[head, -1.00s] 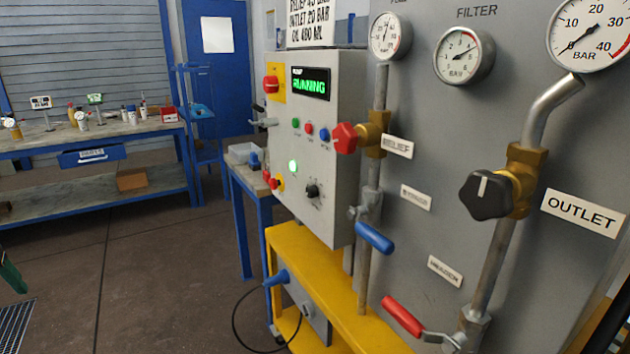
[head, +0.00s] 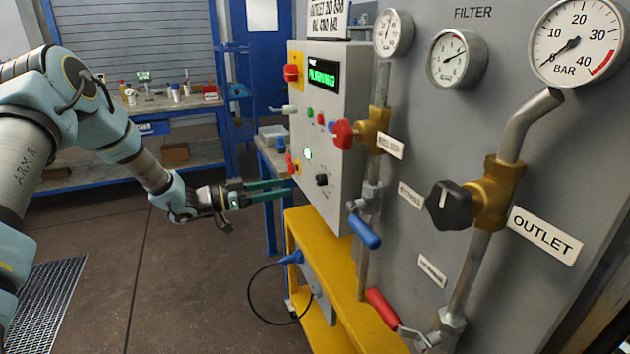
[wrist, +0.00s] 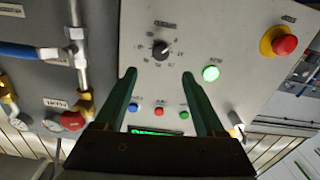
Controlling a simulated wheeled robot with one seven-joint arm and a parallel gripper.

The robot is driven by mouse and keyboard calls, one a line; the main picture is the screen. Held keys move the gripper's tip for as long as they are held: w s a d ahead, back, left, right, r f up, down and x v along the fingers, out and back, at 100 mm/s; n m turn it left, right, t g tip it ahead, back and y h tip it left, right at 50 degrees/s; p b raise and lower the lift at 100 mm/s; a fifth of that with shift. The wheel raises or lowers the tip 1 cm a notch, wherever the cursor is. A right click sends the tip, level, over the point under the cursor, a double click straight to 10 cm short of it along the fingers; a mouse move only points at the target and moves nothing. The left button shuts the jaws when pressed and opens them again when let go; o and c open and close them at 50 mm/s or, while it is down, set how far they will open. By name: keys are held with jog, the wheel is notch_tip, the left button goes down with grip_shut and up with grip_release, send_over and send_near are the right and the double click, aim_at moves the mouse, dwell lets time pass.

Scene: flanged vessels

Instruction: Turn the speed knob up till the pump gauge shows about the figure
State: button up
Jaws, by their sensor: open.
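The speed knob is a small black knob (head: 322,180) low on the grey control box (head: 335,205). In the wrist view the knob (wrist: 160,48) shows between and beyond my fingertips, with a ring of figures around it. My gripper (head: 290,188) is open and empty, its green fingers pointing at the box just left of the knob; the gripper also shows in the wrist view (wrist: 158,78). It appears apart from the knob. The display (head: 323,74) reads RUNNING in green. Gauges marked BAR stand at the upper right; the outlet gauge (head: 577,42) needle points low, near zero.
The red relief knob (head: 343,134), black outlet knob (head: 450,205), blue lever (head: 364,231) and yellow stand (head: 315,245) lie to the right and below. The floor at left is clear.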

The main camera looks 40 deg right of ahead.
aim_at(318, 181)
jog(key=p+x, duration=0.3)
jog(key=x, duration=0.5)
jog(key=shift+d+r, duration=0.1)
jog(key=shift+d, duration=0.2)
jog(key=shift+s+d, duration=0.2)
jog(key=shift+d, duration=0.35)
jog(key=shift+c, duration=0.4)
grip_shut()
